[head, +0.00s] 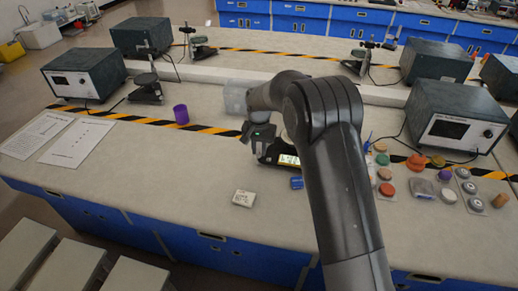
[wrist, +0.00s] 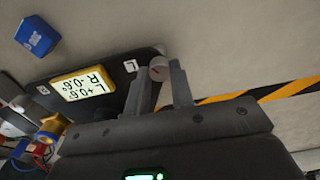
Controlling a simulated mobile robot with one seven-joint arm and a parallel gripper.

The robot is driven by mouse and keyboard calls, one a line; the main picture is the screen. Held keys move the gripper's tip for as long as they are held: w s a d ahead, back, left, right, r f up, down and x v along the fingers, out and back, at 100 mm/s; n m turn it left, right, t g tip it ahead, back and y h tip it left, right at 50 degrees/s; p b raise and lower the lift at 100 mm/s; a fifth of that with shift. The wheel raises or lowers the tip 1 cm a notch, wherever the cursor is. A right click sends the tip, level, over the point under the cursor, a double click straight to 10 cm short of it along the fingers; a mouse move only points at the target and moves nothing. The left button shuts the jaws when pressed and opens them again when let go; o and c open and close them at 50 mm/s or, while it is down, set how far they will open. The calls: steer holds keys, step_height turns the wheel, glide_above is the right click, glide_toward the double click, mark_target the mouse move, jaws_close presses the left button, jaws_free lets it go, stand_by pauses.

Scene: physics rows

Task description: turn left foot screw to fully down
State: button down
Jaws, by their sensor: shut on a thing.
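A dark levelling device with a lit yellow display (head: 289,160) stands on the bench, partly hidden behind my arm in the head view. In the wrist view its display (wrist: 83,86) appears to read L +0.6°, R -0.6°. The left foot screw (wrist: 158,68) is a pale round knob with a red mark, beside a white label "L" (wrist: 131,66). My gripper (wrist: 161,72) has its two fingers on either side of this knob and is shut on it. In the head view my gripper (head: 258,143) is at the device's left end.
A blue block (wrist: 37,36) lies near the device. A white box (head: 243,198) lies in front, and a purple cup (head: 181,115) stands to the left. Several coloured knobs and discs lie to the right near a grey instrument (head: 456,122). Bench space at front left is clear.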

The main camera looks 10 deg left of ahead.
mark_target(259, 152)
steer(key=shift+m, duration=0.7)
steer(key=c, duration=1.3)
jaws_free()
steer(key=shift+o, duration=0.2)
steer(key=shift+r, duration=0.15)
step_height(259, 152, up, 10)
steer(key=shift+r, duration=0.25)
